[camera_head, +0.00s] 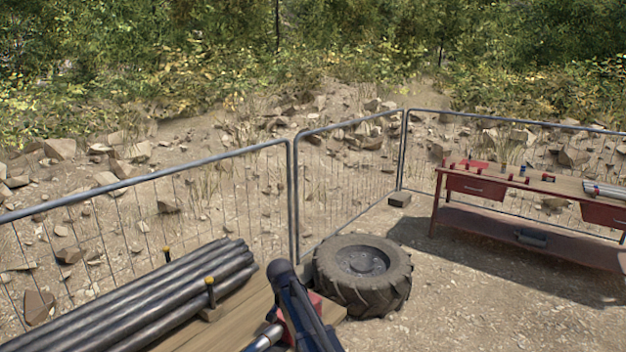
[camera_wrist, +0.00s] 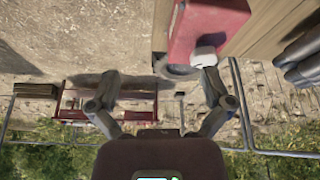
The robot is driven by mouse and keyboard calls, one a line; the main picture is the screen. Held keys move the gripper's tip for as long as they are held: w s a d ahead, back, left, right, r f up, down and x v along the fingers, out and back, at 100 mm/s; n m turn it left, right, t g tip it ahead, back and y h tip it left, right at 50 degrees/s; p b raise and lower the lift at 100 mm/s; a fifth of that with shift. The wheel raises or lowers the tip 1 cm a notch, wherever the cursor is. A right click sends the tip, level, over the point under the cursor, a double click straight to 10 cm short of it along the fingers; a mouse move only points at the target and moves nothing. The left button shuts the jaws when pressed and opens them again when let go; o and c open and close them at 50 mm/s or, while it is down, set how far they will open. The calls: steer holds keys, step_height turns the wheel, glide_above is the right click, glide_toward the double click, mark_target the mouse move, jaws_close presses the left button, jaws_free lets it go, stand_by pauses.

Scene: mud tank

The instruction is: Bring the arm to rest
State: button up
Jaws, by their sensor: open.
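My gripper (camera_wrist: 158,70) shows in the wrist view with its two fingers spread wide apart and nothing between them. In the head view my dark arm (camera_head: 298,308) reaches up at the bottom centre, over the edge of a wooden surface (camera_head: 238,322); the gripper's fingers cannot be made out there. A red object (camera_wrist: 208,22) lies on the wooden surface, close to the right finger in the wrist view. A pale piece at that fingertip partly overlaps it, and I cannot tell whether they touch. Part of the red object shows beside my arm in the head view (camera_head: 316,301).
Dark pipes (camera_head: 150,300) lie on the wooden surface at the lower left. A big tyre (camera_head: 362,275) lies on the ground right of my arm. A metal mesh fence (camera_head: 345,180) runs behind. A red workbench (camera_head: 475,188) with small items stands at the right. Bare ground lies between tyre and bench.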

steer(key=s+d+f+n+g+y+b, duration=0.1)
steer(key=s+d+f+b, duration=0.3)
steer(key=s+d, duration=0.7)
steer(key=s+d+f+n+g+y+b, duration=0.1)
steer(key=s+d+f+n+g+b, duration=0.1)
steer(key=s+d+f+n+b, duration=0.2)
steer(key=s+d+f+b, duration=0.1)
steer(key=s+d+f, duration=0.2)
steer(key=s+d, duration=0.4)
steer(key=shift+s+d+f+n+g, duration=0.2)
steer(key=shift+s+n+g, duration=0.15)
steer(key=shift+s, duration=1)
steer(key=c, duration=0.6)
steer(key=shift+a, duration=0.1)
